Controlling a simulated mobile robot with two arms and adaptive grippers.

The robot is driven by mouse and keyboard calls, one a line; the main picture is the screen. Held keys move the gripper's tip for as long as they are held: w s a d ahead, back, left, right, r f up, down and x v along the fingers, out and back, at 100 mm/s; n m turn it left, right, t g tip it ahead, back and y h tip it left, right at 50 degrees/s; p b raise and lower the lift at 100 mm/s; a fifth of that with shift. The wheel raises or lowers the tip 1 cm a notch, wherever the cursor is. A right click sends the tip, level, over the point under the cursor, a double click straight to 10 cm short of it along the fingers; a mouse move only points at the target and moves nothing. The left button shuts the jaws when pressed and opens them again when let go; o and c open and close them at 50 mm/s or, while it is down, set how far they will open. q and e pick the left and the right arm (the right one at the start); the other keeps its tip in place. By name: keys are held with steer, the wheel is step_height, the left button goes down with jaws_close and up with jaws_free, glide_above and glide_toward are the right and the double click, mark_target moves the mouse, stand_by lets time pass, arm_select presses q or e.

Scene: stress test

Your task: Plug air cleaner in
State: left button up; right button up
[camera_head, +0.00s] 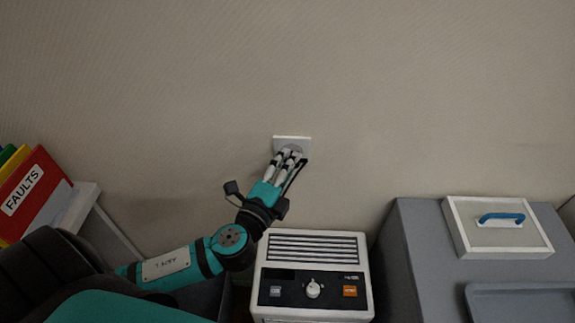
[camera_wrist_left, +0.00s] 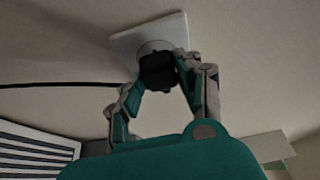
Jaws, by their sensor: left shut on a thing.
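The air cleaner (camera_head: 313,275) is a white box with a slatted top, a black control panel, a white knob and an orange button. It stands against the wall, and its slats show in the left wrist view (camera_wrist_left: 38,150). A white wall socket (camera_head: 291,138) is above it. My left gripper (camera_head: 290,155) is at the socket. In the left wrist view its fingers are shut on a black plug (camera_wrist_left: 158,71), which sits at the round recess of the socket plate (camera_wrist_left: 150,37). I cannot tell how deep the plug is. My right gripper is not in view.
A black cable (camera_wrist_left: 60,85) runs left from the plug. A grey cabinet (camera_head: 412,255) at the right bears a framed box with a blue handle (camera_head: 501,219) and a grey tray (camera_head: 520,300). Binders (camera_head: 36,190) stand at the left. The wall around the socket is clear.

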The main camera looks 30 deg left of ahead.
arm_select(q)
steer(key=shift+w+a, duration=0.2)
steer(key=shift+w, duration=0.25)
steer(key=o, duration=1.1)
steer(key=shift+o, duration=0.2)
steer(key=shift+s, duration=0.1)
steer(key=s, duration=1.1)
steer(key=shift+s+d, duration=0.35)
